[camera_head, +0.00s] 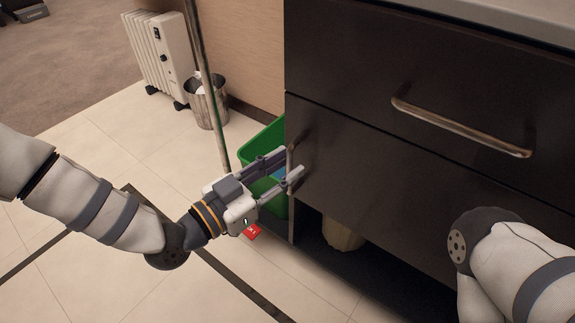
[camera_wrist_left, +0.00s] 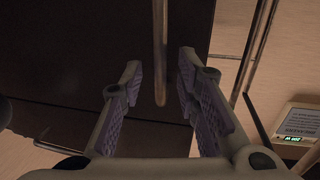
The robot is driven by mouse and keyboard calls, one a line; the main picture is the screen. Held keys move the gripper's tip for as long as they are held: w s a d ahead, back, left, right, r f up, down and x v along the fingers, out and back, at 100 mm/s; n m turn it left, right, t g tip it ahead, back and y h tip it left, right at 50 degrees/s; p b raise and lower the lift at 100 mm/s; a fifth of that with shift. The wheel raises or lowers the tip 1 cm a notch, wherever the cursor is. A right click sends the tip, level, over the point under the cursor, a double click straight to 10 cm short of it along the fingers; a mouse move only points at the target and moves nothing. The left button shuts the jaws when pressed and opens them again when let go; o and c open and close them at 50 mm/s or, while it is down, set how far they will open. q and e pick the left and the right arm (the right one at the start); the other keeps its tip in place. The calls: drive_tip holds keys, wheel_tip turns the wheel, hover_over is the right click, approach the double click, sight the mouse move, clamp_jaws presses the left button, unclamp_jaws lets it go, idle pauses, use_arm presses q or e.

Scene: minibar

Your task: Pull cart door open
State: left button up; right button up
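The dark cart front (camera_head: 340,140) stands at the right in the head view, with a long metal handle (camera_head: 460,128) on its upper panel. My left gripper (camera_head: 292,163) is at the left edge of the lower panel, just below the upper one. In the left wrist view its two fingers (camera_wrist_left: 160,72) are apart, with a metal bar handle (camera_wrist_left: 160,50) between them. Gaps show between the bar and both fingertips. The lower panel looks closed. My right arm enters at the lower right; its gripper is out of view.
A green bin (camera_head: 262,142) stands beside the cart, behind my left gripper. A thin metal pole (camera_head: 207,85), a metal waste bin (camera_head: 208,105) and a white radiator (camera_head: 160,50) are further back. An open space under the panel holds a beige container (camera_head: 342,235).

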use_arm(q)
drive_tip(key=shift+x, duration=0.95)
clamp_jaws()
drive_tip(key=shift+s+a, duration=0.1)
drive_tip(key=shift+s, duration=0.05)
